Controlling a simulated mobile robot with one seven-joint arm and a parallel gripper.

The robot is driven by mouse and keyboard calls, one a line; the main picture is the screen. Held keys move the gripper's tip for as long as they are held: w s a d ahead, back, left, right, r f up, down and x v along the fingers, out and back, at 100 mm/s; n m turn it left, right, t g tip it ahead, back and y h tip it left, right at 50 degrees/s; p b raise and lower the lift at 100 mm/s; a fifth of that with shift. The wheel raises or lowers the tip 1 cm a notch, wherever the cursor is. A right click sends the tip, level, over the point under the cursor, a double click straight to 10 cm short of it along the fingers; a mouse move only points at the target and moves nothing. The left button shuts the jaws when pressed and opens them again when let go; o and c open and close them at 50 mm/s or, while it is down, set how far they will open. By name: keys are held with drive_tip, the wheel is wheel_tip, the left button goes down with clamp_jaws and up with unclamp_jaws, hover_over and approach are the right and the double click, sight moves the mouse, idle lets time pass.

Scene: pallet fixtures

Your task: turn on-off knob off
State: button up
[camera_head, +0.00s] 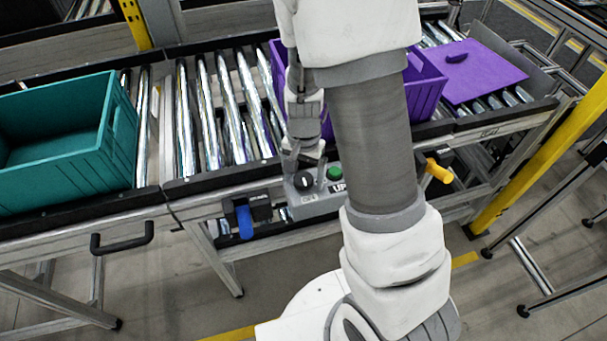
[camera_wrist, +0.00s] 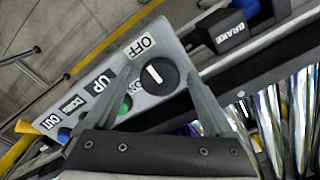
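The on-off knob (camera_wrist: 157,75) is a round black dial with a white line, on a grey control panel (camera_wrist: 177,103). In the wrist view the line slants toward upper left, roughly toward the "OFF" label (camera_wrist: 140,45); another label beside the knob is partly hidden by a finger. In the head view the knob (camera_head: 303,181) sits at the panel's left part. My gripper (camera_wrist: 160,72) is open, with one finger on each side of the knob and visible gaps between. It also shows in the head view (camera_head: 304,168), just above the knob.
A green button (camera_wrist: 125,104) is close beside the left finger; blue buttons lie further along. A blue brake handle (camera_head: 245,222) and a yellow handle (camera_head: 438,171) flank the panel. A teal crate (camera_head: 120,150) and a purple crate (camera_head: 426,82) stand on the roller conveyor.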

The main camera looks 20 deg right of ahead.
sight(304, 178)
drive_tip(key=shift+r, duration=0.1)
wheel_tip(304, 178, up, 17)
drive_tip(key=p, duration=0.2)
drive_tip(key=shift+r, duration=0.15)
idle(0.5)
